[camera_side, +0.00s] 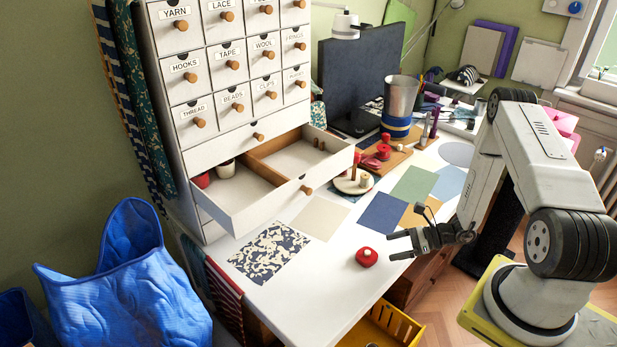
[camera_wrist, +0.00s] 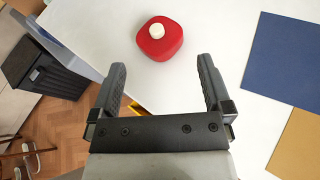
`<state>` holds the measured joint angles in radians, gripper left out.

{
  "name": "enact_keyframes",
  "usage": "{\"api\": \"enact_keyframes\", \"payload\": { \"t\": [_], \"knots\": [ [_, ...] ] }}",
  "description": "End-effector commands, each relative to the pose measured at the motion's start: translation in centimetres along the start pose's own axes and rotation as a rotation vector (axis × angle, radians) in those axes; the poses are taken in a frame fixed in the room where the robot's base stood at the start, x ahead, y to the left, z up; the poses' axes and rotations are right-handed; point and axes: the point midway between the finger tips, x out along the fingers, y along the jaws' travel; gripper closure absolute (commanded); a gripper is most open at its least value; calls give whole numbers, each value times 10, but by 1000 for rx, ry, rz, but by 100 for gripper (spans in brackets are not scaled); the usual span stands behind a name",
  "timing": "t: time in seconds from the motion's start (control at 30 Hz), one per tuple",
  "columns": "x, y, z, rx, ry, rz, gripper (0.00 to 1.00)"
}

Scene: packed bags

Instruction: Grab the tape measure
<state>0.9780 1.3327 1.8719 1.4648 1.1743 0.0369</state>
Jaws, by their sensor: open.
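The tape measure looks like a small red rounded case with a pale button on top. It lies on the white tabletop near the front edge in the side view (camera_side: 366,257), and at the top middle of the wrist view (camera_wrist: 159,39). My gripper (camera_side: 391,246) is open and empty, just to the right of the tape measure in the side view. In the wrist view its two dark fingers (camera_wrist: 161,66) are spread apart, and the tape measure appears beyond their tips, between their lines. The tape measure is fully visible and apart from the fingers.
A patterned sheet (camera_side: 269,252) and flat coloured sheets (camera_side: 382,213) lie on the table. An open drawer (camera_side: 262,210) juts out from the white cabinet (camera_side: 205,190). A yellow crate (camera_side: 395,322) sits below the table edge. The tabletop around the tape measure is clear.

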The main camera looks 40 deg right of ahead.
Motion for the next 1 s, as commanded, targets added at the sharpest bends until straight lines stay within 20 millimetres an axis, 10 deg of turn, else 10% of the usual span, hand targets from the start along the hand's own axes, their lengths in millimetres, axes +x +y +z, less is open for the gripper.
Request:
{"api": "enact_keyframes", "payload": {
  "t": [1.0],
  "knots": [
    [48,2,2,-3,3,8,0]
  ]
}}
